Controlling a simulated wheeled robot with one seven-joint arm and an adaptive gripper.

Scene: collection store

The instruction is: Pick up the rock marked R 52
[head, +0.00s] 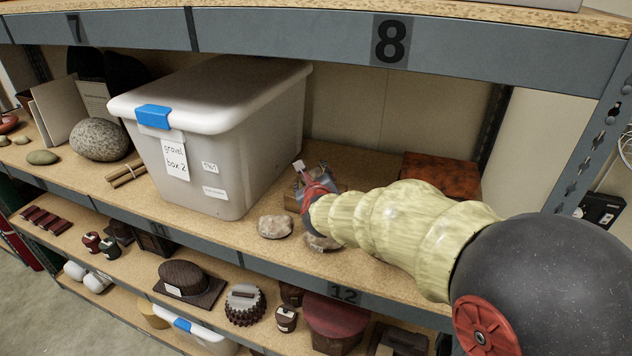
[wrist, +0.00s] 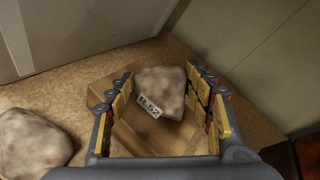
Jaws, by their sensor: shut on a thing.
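The rock marked R 52 (wrist: 170,84) is pale brown and mottled, with a white tag reading R 52, in the wrist view. My gripper (wrist: 160,76) has its yellow-padded fingers on the left and right sides of this rock and is shut on it. A brown box-like block (wrist: 165,138) lies below the rock; I cannot tell whether they touch. In the head view my gripper (head: 316,186) is over the shelf, right of the white bin, and mostly hides the rock.
A loose rock (head: 275,227) lies on the shelf near its front edge, and another rock (head: 322,243) lies under my arm. The gravel bin (head: 220,120) stands close on the left. A reddish-brown box (head: 440,174) is at the back right. The upper shelf beam (head: 330,38) runs overhead.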

